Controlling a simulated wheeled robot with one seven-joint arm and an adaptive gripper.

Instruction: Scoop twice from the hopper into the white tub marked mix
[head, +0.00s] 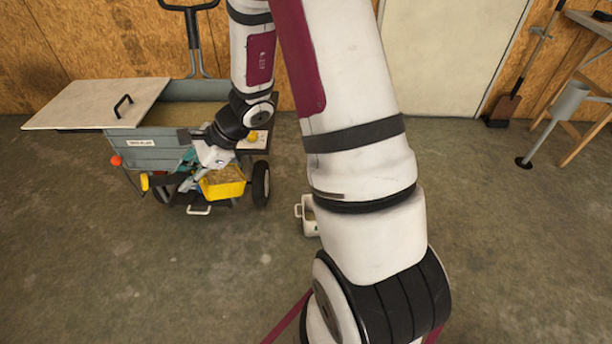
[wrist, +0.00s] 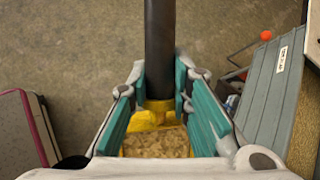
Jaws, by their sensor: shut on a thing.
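My gripper (head: 207,165) is shut on the black handle of a yellow scoop (head: 223,184); its teal fingers (wrist: 158,88) clasp the handle in the wrist view. The scoop (wrist: 155,115) holds tan, crumbly feed (wrist: 156,144). It hangs outside the hopper, in front of its near side and above the floor. The grey-green hopper (head: 148,150) stands at the left, its label too small to read; its wall (wrist: 268,90) and some tan contents show at the right of the wrist view. A white tub (head: 309,222) stands on the floor, mostly hidden behind my arm, with any marking out of sight.
A pale lid with a black handle (head: 95,103) lies over the hopper's left part. A black wheel (head: 261,183) is at the hopper's right. A broom (head: 505,108) and wooden stand (head: 590,125) are far right. The near floor is clear.

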